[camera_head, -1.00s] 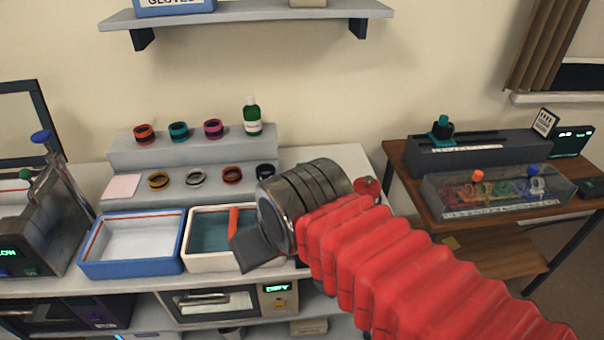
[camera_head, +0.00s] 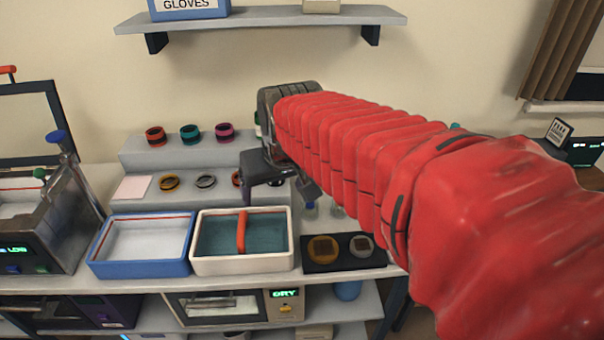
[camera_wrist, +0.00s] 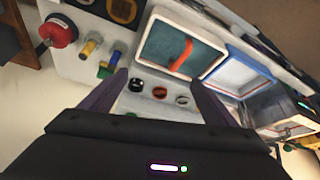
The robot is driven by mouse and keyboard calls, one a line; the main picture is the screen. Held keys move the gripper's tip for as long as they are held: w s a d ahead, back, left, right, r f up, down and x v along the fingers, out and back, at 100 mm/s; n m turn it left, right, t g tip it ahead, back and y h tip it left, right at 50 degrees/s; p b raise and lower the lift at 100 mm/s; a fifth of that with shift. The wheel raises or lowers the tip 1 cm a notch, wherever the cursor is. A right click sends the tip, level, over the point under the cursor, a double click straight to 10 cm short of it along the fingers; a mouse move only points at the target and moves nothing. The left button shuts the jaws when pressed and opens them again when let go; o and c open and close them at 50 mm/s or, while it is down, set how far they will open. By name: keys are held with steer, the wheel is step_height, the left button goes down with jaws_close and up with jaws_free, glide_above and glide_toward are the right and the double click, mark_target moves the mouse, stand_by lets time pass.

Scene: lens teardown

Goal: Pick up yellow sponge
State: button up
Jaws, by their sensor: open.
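I cannot make out a yellow sponge with certainty in either view now. My gripper (camera_head: 280,182) is open and empty in the head view, in front of the stepped stand and above the back edge of the cream tray. In the wrist view my gripper's (camera_wrist: 161,80) two dark fingers are spread apart, with lens rings on the stand showing between them. A small yellow cylinder (camera_wrist: 89,47) stands left of the fingers in the wrist view; I cannot tell what it is. My red-sleeved arm hides much of the right side of the head view.
A cream tray (camera_head: 283,267) with a teal inside and an orange bar stands beside a blue tray (camera_head: 137,269). A black plate (camera_head: 318,264) holds two round parts. The stepped stand (camera_head: 140,155) carries several rings and a pink pad (camera_head: 132,187). A shelf (camera_head: 270,18) hangs above.

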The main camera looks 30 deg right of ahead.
steer(key=w+d+f+m, duration=0.1)
steer(key=w+d+f, duration=0.3)
steer(key=w+d, duration=0.3)
steer(key=w+d+f+m, duration=0.1)
steer(key=w+d+f, duration=0.4)
steer(key=w+d, duration=0.2)
steer(key=w+d+f+m+g+h, duration=0.1)
steer(key=w+d+f, duration=0.3)
steer(key=w+d, duration=0.3)
steer(key=d, duration=0.3)
steer(key=shift+d+f+m, duration=0.15)
steer(key=shift+f+m, duration=0.05)
steer(key=shift+m, duration=0.1)
steer(key=x, duration=0.7)
steer(key=shift+w+f, duration=0.1)
steer(key=shift+f, duration=0.15)
steer(key=shift+w+d+f, duration=0.15)
steer(key=shift+w+f, duration=0.05)
steer(key=shift+f, duration=0.25)
steer(key=shift+x, duration=2.6)
steer(key=shift+d, duration=0.15)
steer(key=shift+c, duration=0.4)
